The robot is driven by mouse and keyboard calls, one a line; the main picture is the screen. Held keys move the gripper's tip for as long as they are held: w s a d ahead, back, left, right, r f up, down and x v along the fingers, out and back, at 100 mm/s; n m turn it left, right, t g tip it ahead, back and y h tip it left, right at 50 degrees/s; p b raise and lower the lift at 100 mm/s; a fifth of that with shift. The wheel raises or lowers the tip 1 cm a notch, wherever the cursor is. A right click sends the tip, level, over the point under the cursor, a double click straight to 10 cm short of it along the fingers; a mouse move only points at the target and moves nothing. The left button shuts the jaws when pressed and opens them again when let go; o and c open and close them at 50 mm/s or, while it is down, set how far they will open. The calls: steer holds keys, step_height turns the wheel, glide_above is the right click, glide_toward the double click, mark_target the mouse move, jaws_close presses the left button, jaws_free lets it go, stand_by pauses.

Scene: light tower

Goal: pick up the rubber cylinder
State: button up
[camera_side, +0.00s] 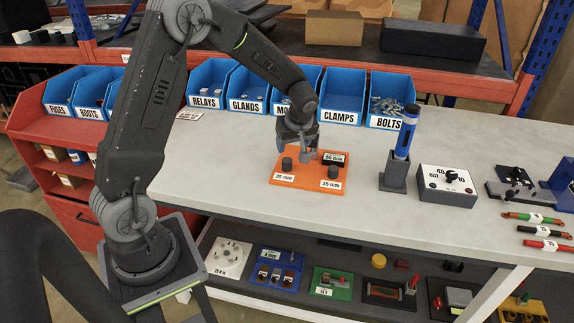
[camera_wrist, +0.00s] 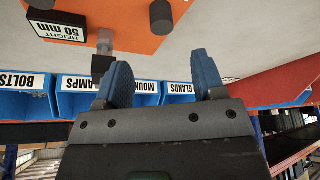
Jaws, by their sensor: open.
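An orange board (camera_side: 310,178) lies on the bench top in the side view. I cannot tell which is the rubber one. My gripper (camera_side: 304,155) hangs low over the back of the board, beside the 50 mm label block (camera_side: 333,159). In the wrist view my gripper (camera_wrist: 163,80) has its blue fingers apart with nothing between them. A dark cylinder (camera_wrist: 161,17) stands on the board beyond the fingertips, and a greyish post (camera_wrist: 105,41) shows near the left finger.
Blue bins (camera_side: 343,94) line the bench's back edge, close behind my gripper. The grey bench top (camera_side: 225,178) is clear left of the board.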

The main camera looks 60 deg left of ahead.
mark_target(287, 160)
steer(key=x, duration=0.9)
steer(key=shift+a+f, duration=0.25)
steer(key=shift+f, duration=0.05)
steer(key=shift+c, duration=0.4)
steer(key=c, duration=0.9)
